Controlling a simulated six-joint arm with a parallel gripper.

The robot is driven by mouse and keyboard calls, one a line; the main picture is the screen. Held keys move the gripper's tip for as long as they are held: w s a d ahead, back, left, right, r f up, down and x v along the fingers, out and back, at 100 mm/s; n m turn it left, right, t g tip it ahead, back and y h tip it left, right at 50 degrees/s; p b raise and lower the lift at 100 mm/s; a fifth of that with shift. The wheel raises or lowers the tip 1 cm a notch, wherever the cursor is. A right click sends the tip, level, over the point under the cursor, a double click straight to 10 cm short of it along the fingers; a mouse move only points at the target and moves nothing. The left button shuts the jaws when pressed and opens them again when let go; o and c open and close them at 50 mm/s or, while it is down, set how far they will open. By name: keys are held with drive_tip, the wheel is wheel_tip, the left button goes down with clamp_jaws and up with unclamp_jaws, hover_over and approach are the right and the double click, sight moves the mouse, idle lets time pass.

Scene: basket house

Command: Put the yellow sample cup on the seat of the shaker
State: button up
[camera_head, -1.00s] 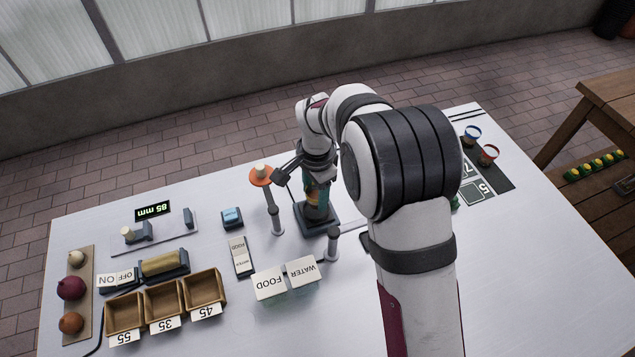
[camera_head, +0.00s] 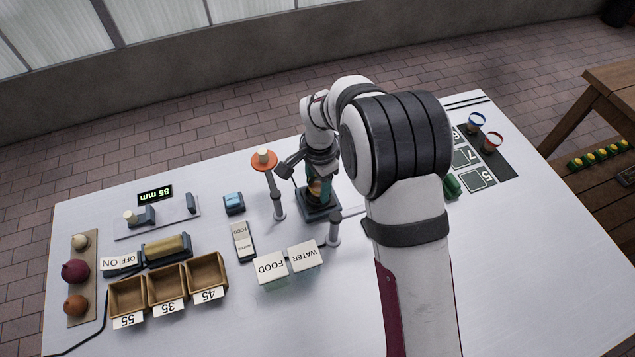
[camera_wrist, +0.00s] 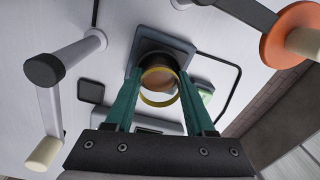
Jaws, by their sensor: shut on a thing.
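The yellow sample cup (camera_head: 316,187) sits between the teal fingers of my gripper (camera_head: 318,183), just above or on the square dark shaker base (camera_head: 308,209). In the wrist view my gripper (camera_wrist: 160,82) is shut on the cup, with one finger on either side. The cup's yellow rim (camera_wrist: 158,103) shows as an open ring facing the camera. Behind it are the shaker's dark round part and the square base (camera_wrist: 150,45). The cup covers much of the seat, and I cannot tell whether the two touch.
A post topped by an orange disc (camera_head: 264,160) stands close left of the gripper. A short grey post (camera_head: 334,230) stands close in front. WATER (camera_head: 306,255) and FOOD (camera_head: 270,267) plates lie nearer. A blue-topped block (camera_head: 234,201) is farther left.

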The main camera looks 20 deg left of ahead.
drive_tip(key=shift+f, duration=0.15)
drive_tip(key=o, duration=1.6)
wheel_tip(320, 180, up, 8)
drive_tip(key=shift+r, duration=0.1)
idle(0.4)
drive_tip(key=shift+d, duration=0.1)
